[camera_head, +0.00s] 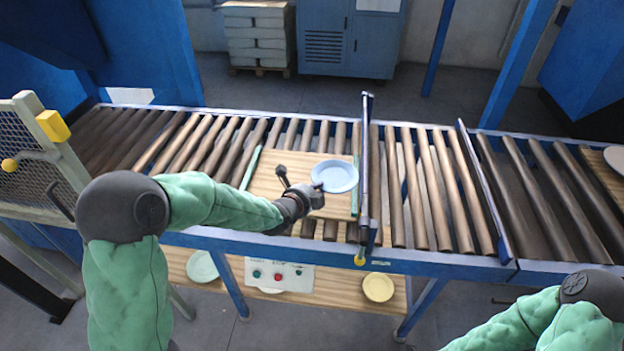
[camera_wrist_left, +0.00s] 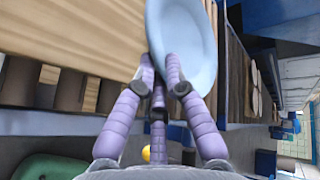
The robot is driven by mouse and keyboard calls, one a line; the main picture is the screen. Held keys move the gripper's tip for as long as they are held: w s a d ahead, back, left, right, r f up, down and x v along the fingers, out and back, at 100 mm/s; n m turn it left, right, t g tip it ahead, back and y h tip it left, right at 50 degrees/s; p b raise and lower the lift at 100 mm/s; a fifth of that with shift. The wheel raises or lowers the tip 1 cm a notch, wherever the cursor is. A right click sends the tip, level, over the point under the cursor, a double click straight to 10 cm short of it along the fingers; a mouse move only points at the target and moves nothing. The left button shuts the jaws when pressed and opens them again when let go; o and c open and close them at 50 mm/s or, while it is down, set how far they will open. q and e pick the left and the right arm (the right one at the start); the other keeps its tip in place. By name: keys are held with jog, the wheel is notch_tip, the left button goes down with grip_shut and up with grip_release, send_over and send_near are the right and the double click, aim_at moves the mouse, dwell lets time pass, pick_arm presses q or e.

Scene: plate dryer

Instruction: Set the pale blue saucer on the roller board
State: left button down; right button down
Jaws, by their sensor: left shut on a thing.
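The pale blue saucer (camera_head: 336,176) is over the right part of the wooden roller board (camera_head: 268,177), which lies on the rollers. My left gripper (camera_head: 316,188) reaches in from the left and is shut on the saucer's near left rim. I cannot tell whether the saucer touches the board. My right arm shows at the lower right, but its gripper is out of view.
A blue rail post (camera_head: 366,150) stands just right of the board. On the shelf below are a yellow plate (camera_head: 378,287), a pale green plate (camera_head: 202,266) and a control box (camera_head: 279,274). A mesh guard (camera_head: 35,165) stands at the left. Bare rollers (camera_head: 435,190) lie to the right.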

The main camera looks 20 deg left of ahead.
pick_arm(q)
jog(key=w+a+f, duration=0.1)
jog(key=w, duration=0.1)
jog(key=w+a+f+b, duration=0.1)
jog(key=w, duration=0.1)
jog(key=w+a+f+b, duration=0.1)
jog(key=w+f, duration=0.1)
jog(key=w, duration=0.1)
jog(key=shift+w+a, duration=0.1)
jog(key=shift+a, duration=0.05)
jog(key=w+f, duration=0.1)
jog(key=w+a+f+b, duration=0.1)
jog(key=f, duration=0.1)
jog(key=w+f, duration=0.2)
jog(key=shift+a, duration=0.4)
jog(key=shift+w+f+b, duration=0.15)
jog(key=shift+b, duration=0.2)
notch_tip(320, 180, down, 3)
jog(key=shift+w+a+f+b, duration=0.1)
jog(key=shift+f+b, duration=0.05)
jog(key=shift+b, duration=0.6)
